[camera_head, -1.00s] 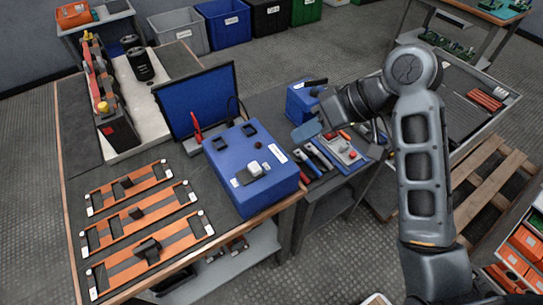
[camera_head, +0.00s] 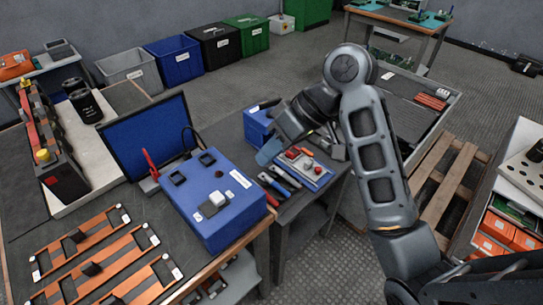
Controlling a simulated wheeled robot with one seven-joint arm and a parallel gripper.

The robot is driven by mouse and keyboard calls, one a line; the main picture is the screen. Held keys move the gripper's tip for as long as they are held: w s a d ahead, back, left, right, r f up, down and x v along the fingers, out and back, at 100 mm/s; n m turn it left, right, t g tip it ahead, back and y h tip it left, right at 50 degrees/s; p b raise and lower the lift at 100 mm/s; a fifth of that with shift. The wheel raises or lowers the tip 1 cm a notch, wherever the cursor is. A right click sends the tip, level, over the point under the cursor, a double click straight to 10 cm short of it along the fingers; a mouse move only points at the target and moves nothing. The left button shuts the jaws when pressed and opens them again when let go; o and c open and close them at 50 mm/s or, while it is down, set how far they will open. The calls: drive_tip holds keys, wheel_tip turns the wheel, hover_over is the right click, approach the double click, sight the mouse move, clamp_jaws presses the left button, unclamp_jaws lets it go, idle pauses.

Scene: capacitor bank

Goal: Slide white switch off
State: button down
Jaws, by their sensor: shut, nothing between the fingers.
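The white switch (camera_head: 217,198) sits on a dark plate on top of the blue box (camera_head: 233,225), near the box's front edge. The box stands at the right end of the workbench. A small red button (camera_head: 219,174) and dark square parts are also on its top. My gripper (camera_head: 268,154) is shut and empty, held above and to the right of the box's back corner. It is apart from the switch. The fingertips look small and partly blend with the blue things behind them.
A side table right of the box holds hand tools (camera_head: 275,183), a blue tray (camera_head: 318,176) and a smaller blue box (camera_head: 258,124). Copper bars (camera_head: 90,242) lie at the left. Floor shows beyond the side table.

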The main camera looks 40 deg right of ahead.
sight(218, 197)
drive_tip(key=x, duration=0.7)
drive_tip(key=shift+f, duration=0.1)
drive_tip(key=shift+a, duration=2.05)
drive_tip(key=shift+a+r+p, duration=0.25)
drive_tip(key=shift+a+p, duration=0.25)
drive_tip(key=shift+a, duration=0.3)
drive_tip(key=shift+a+f, duration=0.15)
drive_tip(key=shift+a, duration=0.45)
drive_tip(key=shift+p, duration=0.35)
